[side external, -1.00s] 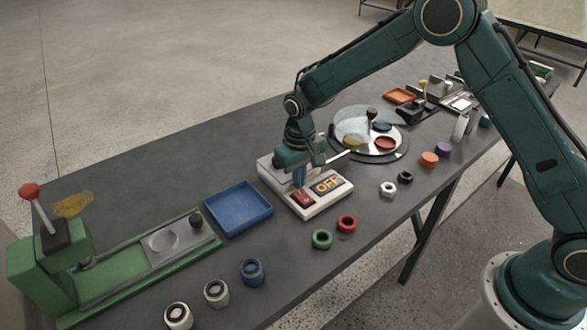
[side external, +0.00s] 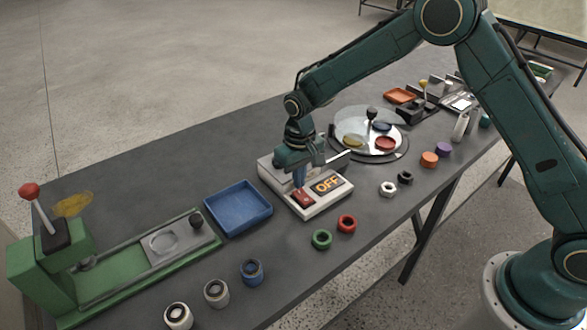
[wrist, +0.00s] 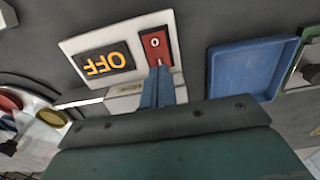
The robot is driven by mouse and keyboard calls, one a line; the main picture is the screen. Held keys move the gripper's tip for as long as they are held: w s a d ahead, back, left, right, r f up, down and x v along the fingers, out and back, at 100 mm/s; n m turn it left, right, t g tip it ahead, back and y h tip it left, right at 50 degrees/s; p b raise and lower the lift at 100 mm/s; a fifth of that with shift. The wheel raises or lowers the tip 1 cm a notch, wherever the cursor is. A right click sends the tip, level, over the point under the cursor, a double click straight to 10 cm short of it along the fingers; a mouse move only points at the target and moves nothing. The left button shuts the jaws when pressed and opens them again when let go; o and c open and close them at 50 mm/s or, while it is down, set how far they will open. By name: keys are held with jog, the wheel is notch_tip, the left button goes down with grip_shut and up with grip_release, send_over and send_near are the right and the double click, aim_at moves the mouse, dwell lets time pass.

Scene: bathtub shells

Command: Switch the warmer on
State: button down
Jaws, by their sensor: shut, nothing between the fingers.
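The warmer (side external: 314,208) is a pale box on the dark table, with a black display (side external: 328,184) reading OFF in orange letters. Its red rocker switch (side external: 303,201) sits beside the display. In the wrist view the red switch (wrist: 155,46) shows a white circle mark, and the OFF display (wrist: 104,62) appears upside down. My gripper (side external: 299,186) is shut and empty, pointing down over the warmer. In the wrist view its fingertips (wrist: 159,72) lie at the near end of the switch; I cannot tell whether they touch it.
A blue tray (side external: 239,225) stands just left of the warmer, and a green lever press (side external: 45,268) farther left. A round turntable (side external: 400,150) with coloured pieces is behind right. Green (side external: 321,239) and red (side external: 347,223) rings lie in front.

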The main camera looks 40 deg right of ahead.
aim_at(299, 191)
jog(key=shift+f, duration=1)
dwell(0.9)
jog(key=shift+r, duration=3.55)
jog(key=shift+r, duration=0.1)
